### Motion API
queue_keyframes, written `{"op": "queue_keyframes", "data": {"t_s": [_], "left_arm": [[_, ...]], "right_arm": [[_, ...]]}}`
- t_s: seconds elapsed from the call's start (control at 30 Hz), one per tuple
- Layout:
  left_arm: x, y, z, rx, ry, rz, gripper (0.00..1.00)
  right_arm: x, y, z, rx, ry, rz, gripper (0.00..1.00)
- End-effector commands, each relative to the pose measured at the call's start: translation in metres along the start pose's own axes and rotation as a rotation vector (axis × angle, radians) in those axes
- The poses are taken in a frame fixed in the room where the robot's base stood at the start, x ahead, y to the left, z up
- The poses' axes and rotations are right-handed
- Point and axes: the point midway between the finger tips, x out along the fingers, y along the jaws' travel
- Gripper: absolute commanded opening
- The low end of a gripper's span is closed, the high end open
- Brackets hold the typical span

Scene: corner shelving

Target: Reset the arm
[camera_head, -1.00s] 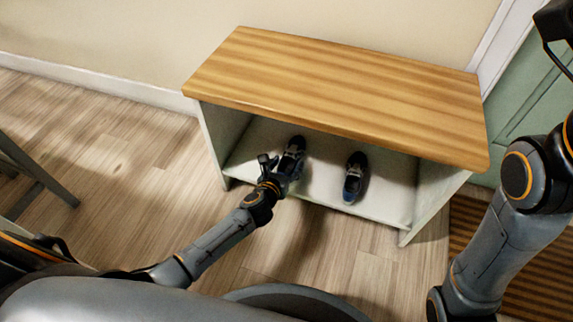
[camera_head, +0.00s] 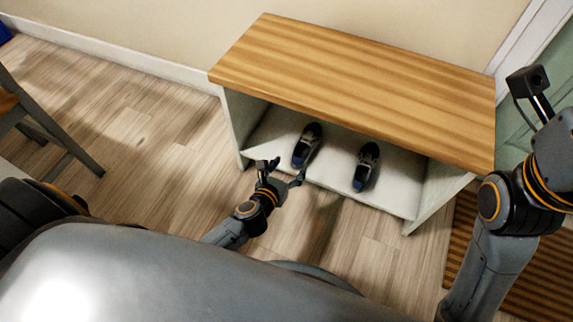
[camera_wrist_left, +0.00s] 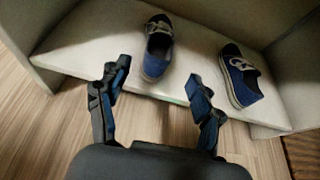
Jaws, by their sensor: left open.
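My left gripper (camera_head: 283,173) is open and empty. It hangs over the floor just in front of the shelf's open side, and both spread fingers show in the left wrist view (camera_wrist_left: 158,95). Two dark blue shoes with pale laces stand on the white bottom board of the shelf (camera_head: 390,195). The left shoe (camera_head: 307,146) is just beyond my left gripper and apart from it; it also shows in the left wrist view (camera_wrist_left: 157,48). The right shoe (camera_head: 366,167) also shows in the left wrist view (camera_wrist_left: 240,80). My right arm is at the right edge; its gripper fingers are not visible.
The shelf's wooden top (camera_head: 360,85) overhangs the shoes and is bare. A dark-framed chair (camera_head: 45,130) stands at the left. A brown striped mat (camera_head: 520,255) lies at the lower right. The wooden floor (camera_head: 150,170) between chair and shelf is clear.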

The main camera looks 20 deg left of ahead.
Motion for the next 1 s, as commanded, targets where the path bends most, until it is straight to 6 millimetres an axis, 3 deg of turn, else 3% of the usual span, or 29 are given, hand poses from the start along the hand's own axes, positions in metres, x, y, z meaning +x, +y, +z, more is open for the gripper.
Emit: {"op": "queue_keyframes", "data": {"t_s": [0.2, 0.77, 0.87, 1.0], "left_arm": [[-0.014, 0.000, 0.000, -0.001, 0.000, -0.001, 0.66], [-0.015, -0.001, 0.001, 0.006, -0.005, -0.004, 0.66], [-0.018, -0.010, 0.014, 0.071, -0.048, -0.039, 0.66], [-0.036, -0.046, 0.058, 0.350, -0.212, -0.168, 0.66]], "right_arm": [[-0.003, 0.001, 0.002, 0.002, -0.017, 0.006, 0.53], [-0.004, 0.001, 0.003, 0.002, -0.022, 0.006, 0.53], [-0.009, 0.002, 0.017, -0.001, -0.093, 0.011, 0.53], [-0.039, 0.007, 0.066, -0.009, -0.363, 0.027, 0.53]]}}
